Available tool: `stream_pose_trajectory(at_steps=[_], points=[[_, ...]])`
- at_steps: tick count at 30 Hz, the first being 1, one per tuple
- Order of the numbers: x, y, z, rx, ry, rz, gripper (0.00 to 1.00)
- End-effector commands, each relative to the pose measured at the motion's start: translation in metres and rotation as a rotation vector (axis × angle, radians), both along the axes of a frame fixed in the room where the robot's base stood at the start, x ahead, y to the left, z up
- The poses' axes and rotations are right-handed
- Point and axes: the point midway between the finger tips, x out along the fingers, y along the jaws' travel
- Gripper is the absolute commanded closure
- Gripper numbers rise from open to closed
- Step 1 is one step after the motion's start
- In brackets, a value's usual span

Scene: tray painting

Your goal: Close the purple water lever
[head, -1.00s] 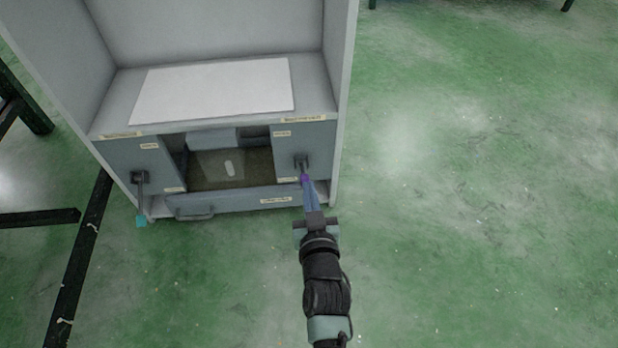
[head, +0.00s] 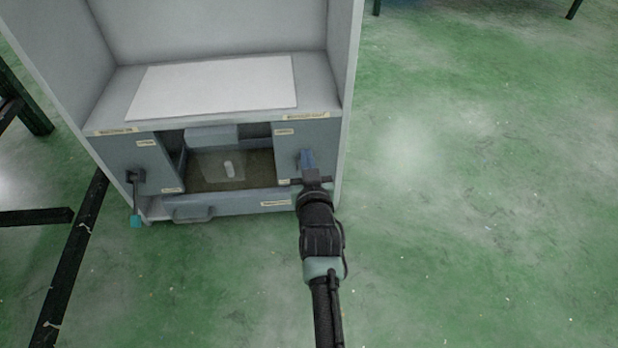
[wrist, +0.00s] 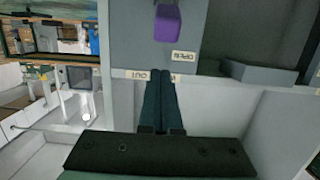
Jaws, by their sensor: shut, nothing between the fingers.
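The purple lever knob (wrist: 167,22) shows at the top of the wrist view, against the grey cabinet panel. My gripper (wrist: 160,80) is shut and empty, its fingers together and pointing towards the panel just below the knob in that picture. No contact with the knob can be made out. In the head view, my gripper (head: 306,156) is in front of the right-hand panel of the cabinet (head: 346,110), and the purple knob is hidden behind the gripper and wrist.
A second lever with a cyan knob (head: 135,222) hangs down on the left panel. Between the panels is an open bay holding a small white object (head: 229,168). A drawer with a handle (head: 193,214) lies below. Green floor to the right is clear.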

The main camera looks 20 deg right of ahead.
Motion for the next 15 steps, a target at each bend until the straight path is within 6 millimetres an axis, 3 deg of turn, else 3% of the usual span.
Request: stream_pose_trajectory(at_steps=[1, 3, 15], points=[[-0.008, 0.002, -0.019, 0.003, 0.007, 0.0, 1.0], [-0.013, 0.004, -0.025, 0.003, 0.006, 0.0, 1.0], [-0.021, 0.006, -0.034, 0.001, 0.005, 0.0, 1.0]])
